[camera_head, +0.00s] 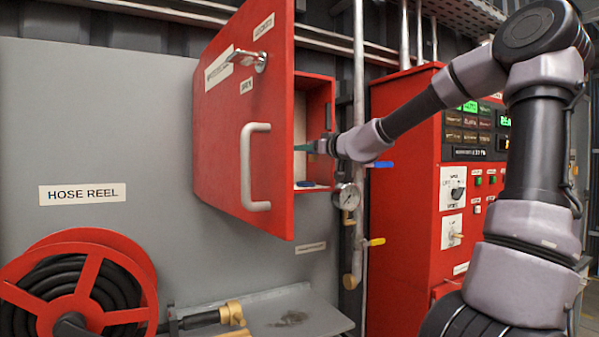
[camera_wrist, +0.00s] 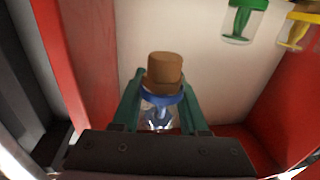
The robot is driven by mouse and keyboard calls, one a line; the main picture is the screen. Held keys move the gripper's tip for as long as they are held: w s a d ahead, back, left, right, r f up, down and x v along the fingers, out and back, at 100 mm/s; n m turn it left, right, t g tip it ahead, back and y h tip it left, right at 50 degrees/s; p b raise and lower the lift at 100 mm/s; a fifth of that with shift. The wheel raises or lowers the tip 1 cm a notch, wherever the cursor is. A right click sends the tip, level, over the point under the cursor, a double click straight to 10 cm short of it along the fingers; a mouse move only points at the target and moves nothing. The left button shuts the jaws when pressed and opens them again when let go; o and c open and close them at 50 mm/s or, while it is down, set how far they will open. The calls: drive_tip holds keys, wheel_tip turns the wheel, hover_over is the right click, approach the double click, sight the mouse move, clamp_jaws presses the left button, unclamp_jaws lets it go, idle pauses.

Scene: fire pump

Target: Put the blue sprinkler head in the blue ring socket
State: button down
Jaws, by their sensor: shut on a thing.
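My gripper (camera_head: 318,147) reaches into the open red cabinet (camera_head: 316,90) in the head view. In the wrist view its two green fingers (camera_wrist: 160,112) are shut on the blue sprinkler head (camera_wrist: 158,98). The head shows a brown cylindrical end, a blue band and a clear or shiny part between the fingers. No blue ring socket shows clearly in the wrist view.
A green piece (camera_wrist: 240,18) and a yellow piece (camera_wrist: 297,28) in clear holders are at the wrist view's upper right. The cabinet door (camera_head: 240,120) stands open at the left. A pressure gauge (camera_head: 347,196) and pipe stand just right of the cabinet, near my arm.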

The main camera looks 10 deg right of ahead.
drive_tip(key=w+f, duration=0.1)
drive_tip(key=w, duration=0.1)
drive_tip(key=w+a+f, duration=0.1)
drive_tip(key=w+f, duration=0.1)
drive_tip(key=shift+a+f, duration=0.1)
drive_tip(key=shift+a, duration=0.1)
wheel_tip(320, 180, down, 3)
drive_tip(key=shift+s+f, duration=0.1)
drive_tip(key=shift+f, duration=0.05)
drive_tip(key=shift+w+f, duration=0.25)
drive_tip(key=shift+f, duration=0.1)
drive_tip(key=c, duration=0.7)
unclamp_jaws()
drive_tip(key=v, duration=1.2)
